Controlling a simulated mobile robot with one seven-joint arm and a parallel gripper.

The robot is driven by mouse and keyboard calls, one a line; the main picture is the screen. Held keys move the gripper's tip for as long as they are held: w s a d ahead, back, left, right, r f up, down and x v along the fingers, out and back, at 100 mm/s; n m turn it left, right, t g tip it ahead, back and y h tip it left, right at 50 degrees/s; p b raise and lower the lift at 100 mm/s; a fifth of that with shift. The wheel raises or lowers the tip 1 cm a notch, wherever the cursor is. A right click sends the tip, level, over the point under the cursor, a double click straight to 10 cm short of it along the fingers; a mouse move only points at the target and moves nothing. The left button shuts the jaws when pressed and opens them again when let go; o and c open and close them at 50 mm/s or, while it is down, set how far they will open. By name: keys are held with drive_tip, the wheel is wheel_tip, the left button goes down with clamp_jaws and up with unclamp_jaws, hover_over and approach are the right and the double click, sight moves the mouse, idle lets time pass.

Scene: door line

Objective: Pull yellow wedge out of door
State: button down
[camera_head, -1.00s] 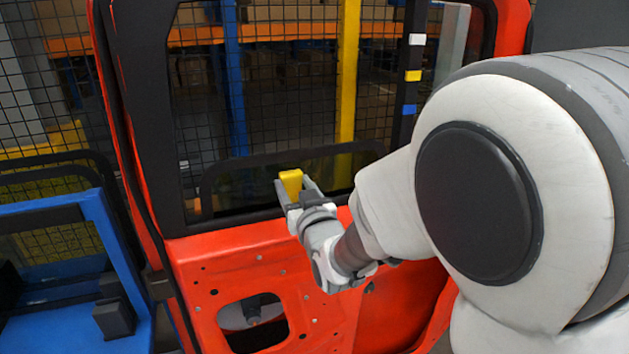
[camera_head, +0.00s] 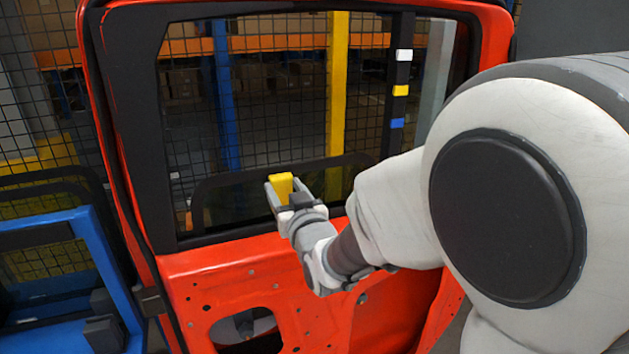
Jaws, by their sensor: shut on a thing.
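The yellow wedge (camera_head: 281,185) is between the fingers of my gripper (camera_head: 284,190), which is shut on it. The wedge's top shows, and its lower part is hidden by the fingers. The red door (camera_head: 230,262) stands upright behind my arm, with a black-framed window. My gripper is at the lower edge of the window, in front of the glass. I cannot tell whether the wedge still touches the door.
A blue frame (camera_head: 97,245) with dark pads stands at the left, beside the door. Black wire mesh fencing (camera_head: 38,100) and a yellow post (camera_head: 337,90) stand behind the door. My arm covers the right side.

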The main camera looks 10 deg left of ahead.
drive_tip(key=b+v, duration=0.2)
drive_tip(key=v, duration=0.9)
idle(0.5)
idle(0.3)
